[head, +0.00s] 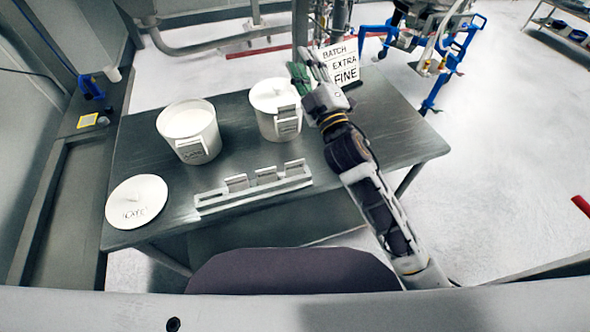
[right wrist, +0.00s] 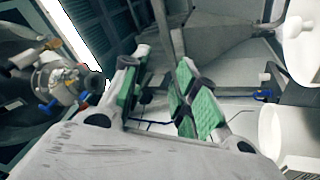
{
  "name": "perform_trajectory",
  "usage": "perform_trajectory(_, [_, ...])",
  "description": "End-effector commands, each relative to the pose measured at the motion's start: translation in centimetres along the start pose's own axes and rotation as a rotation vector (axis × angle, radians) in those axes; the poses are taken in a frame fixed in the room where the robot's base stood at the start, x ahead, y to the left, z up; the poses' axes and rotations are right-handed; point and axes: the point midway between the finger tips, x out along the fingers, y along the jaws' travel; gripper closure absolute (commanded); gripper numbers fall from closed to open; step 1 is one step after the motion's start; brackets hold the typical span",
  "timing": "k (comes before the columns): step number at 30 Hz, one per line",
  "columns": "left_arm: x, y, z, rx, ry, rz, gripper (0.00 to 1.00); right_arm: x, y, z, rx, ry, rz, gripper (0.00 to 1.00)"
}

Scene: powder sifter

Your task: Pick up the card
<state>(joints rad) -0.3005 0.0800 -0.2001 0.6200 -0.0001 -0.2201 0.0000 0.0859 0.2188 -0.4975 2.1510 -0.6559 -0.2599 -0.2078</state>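A white sign card reading "BATCH EXTRA FINE" (head: 345,63) stands upright at the back of the metal table (head: 400,150). Small cards (head: 266,175) sit in a metal rack (head: 215,202) at the table's front. My right gripper (head: 303,73) is raised over the table's back part, just left of the sign in the head view; I cannot tell whether they touch. In the right wrist view, its green-padded fingers (right wrist: 158,98) are apart with nothing seen held between them. My left gripper is out of view.
An open white pot (head: 172,125) holding white material stands at the left. A lidded white pot (head: 267,121) stands behind the rack. A round white lid (head: 136,204) lies at the table's left front corner. The table's right side is clear.

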Motion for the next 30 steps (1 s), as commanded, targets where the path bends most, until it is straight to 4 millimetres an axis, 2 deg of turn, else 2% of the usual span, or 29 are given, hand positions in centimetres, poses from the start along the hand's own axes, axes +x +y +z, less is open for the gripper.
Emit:
perform_trajectory(3, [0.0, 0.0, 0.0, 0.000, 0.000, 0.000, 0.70, 1.1, 0.9, -4.1, -0.097, 0.148, 0.038, 0.71])
perform_trajectory(8, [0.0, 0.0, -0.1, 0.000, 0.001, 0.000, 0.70, 1.7, 1.5, -9.4, -0.228, 0.343, 0.083, 0.71])
perform_trajectory(12, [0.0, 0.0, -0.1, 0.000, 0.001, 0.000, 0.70, 1.4, 1.4, -13.8, -0.346, 0.515, 0.117, 0.71])
perform_trajectory(18, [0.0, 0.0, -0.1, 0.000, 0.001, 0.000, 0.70, 0.0, 0.2, -19.4, -0.518, 0.759, 0.153, 0.71])
perform_trajectory(24, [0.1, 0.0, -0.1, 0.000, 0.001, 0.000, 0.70, -2.2, -2.1, -23.5, -0.693, 1.004, 0.173, 0.71])
perform_trajectory(30, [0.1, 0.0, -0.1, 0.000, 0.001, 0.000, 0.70, -4.9, -5.0, -25.8, -0.871, 1.246, 0.174, 0.71])
